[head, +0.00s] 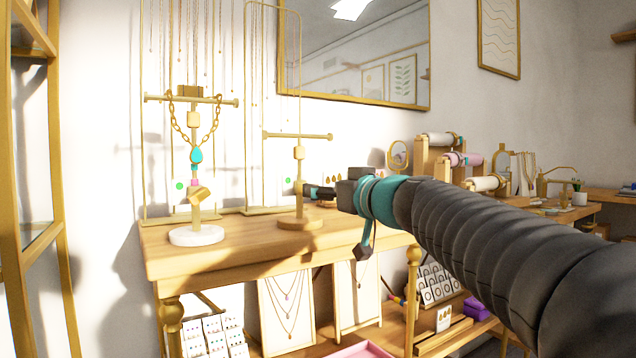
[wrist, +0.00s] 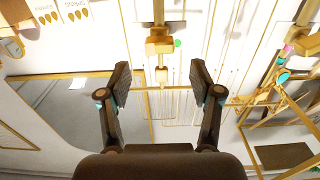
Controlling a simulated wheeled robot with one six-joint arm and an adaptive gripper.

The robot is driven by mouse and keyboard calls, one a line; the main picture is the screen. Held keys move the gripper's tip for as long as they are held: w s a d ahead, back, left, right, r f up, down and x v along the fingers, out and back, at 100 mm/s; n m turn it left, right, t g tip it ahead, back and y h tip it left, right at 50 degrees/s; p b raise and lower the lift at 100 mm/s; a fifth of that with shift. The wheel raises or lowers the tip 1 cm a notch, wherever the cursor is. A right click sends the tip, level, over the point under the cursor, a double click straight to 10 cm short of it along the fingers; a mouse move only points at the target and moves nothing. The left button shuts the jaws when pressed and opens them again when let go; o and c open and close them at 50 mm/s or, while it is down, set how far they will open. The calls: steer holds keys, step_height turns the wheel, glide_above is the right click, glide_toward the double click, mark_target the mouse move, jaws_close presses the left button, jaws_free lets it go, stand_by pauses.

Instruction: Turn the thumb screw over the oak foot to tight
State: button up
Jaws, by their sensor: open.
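The stand with the round oak foot (head: 300,224) stands on the wooden table, right of a similar stand with a white foot (head: 196,236). The brass thumb screw (wrist: 160,41) sits on the oak-foot stand's post. In the wrist view, which looks upside down, it shows in line with the gap between my fingers, a little beyond the tips. My gripper (wrist: 160,66) is open and empty, one finger on each side. In the head view my gripper (head: 318,192) points left, close to the post. The screw's exact turn cannot be told.
Necklaces hang behind on gold frames. Bracelet rolls (head: 440,139) stand at the right. The front of the tabletop (head: 220,255) is clear.

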steer(key=shift+p+x, duration=0.55)
steer(key=shift+x, duration=1.95)
steer(key=c, duration=1.1)
